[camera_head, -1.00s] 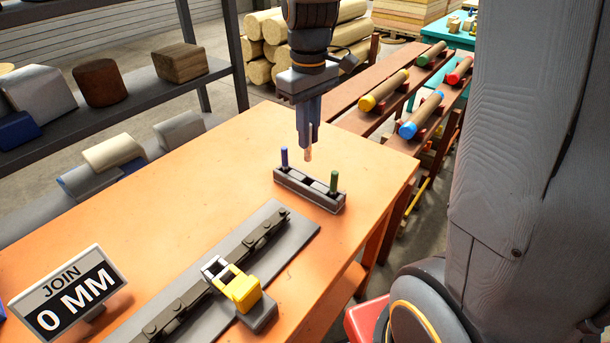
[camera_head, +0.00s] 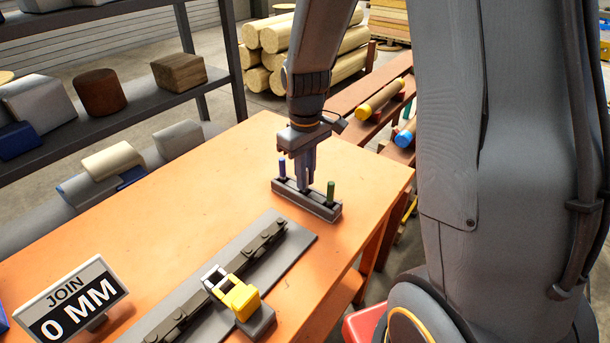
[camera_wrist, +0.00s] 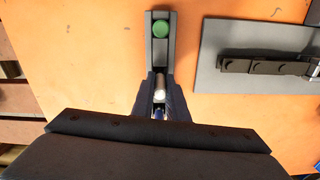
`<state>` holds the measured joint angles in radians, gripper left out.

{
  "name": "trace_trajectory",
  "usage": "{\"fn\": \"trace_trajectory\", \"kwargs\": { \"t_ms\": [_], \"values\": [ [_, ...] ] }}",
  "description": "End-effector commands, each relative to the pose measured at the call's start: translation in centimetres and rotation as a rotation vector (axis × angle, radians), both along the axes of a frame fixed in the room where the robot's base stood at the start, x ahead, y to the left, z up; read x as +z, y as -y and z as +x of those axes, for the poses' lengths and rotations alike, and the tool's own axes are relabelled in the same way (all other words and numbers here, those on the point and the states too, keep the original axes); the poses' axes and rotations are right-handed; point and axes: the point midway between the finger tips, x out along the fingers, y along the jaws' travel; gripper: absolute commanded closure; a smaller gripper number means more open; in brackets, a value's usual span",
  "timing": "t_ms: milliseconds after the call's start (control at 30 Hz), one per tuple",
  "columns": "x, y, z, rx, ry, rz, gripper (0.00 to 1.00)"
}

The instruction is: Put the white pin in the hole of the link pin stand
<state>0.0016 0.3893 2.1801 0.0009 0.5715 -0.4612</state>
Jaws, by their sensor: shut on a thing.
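The link pin stand (camera_head: 320,208) is a dark grey block on the orange table, and it also shows in the wrist view (camera_wrist: 153,58). A blue pin (camera_head: 282,168) stands upright at its left end and a green pin (camera_head: 331,193) at its right end. My gripper (camera_head: 304,186) points down over the middle of the stand, between those two pins. It is shut on the white pin (camera_wrist: 160,95), whose top shows between the fingers in the wrist view. The pin's lower end and the middle hole are hidden, so I cannot tell how deep it sits.
A chain track (camera_head: 250,254) with a yellow and white clamp (camera_head: 236,296) lies on a grey plate in front of the stand. A sign reading JOIN 0 MM (camera_head: 72,304) stands at the left. The table left of the stand is clear. A shelf with blocks is behind at left.

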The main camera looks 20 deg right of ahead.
Motion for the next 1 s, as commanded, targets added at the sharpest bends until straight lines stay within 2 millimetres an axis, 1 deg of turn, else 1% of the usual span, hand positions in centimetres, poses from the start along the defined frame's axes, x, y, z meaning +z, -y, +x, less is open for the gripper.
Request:
{"fn": "trace_trajectory", "kwargs": {
  "t_ms": [133, 167, 233, 267, 533, 667, 767, 833, 1000],
  "values": [
    [-0.3, 0.0, 0.0, 0.0, 0.0, 0.0, 1.0],
    [-0.3, 0.0, 0.0, 0.0, 0.0, 0.0, 0.82],
    [-0.3, 0.0, 0.0, 0.0, 0.0, 0.0, 0.7],
    [-0.3, 0.0, 0.0, 0.0, 0.0, 0.0, 0.68],
    [-0.2, 0.0, 0.0, 0.0, 0.0, 0.0, 0.68],
    [0.4, 0.0, 0.1, 0.0, 0.002, 0.0, 0.68],
    [1.6, 0.0, 0.2, 0.0, 0.004, 0.0, 0.68],
    [2.7, 0.0, 0.2, 0.0, 0.005, 0.0, 0.68],
    [6.1, 0.0, 0.2, 0.0, 0.006, 0.0, 0.68]
  ]
}}
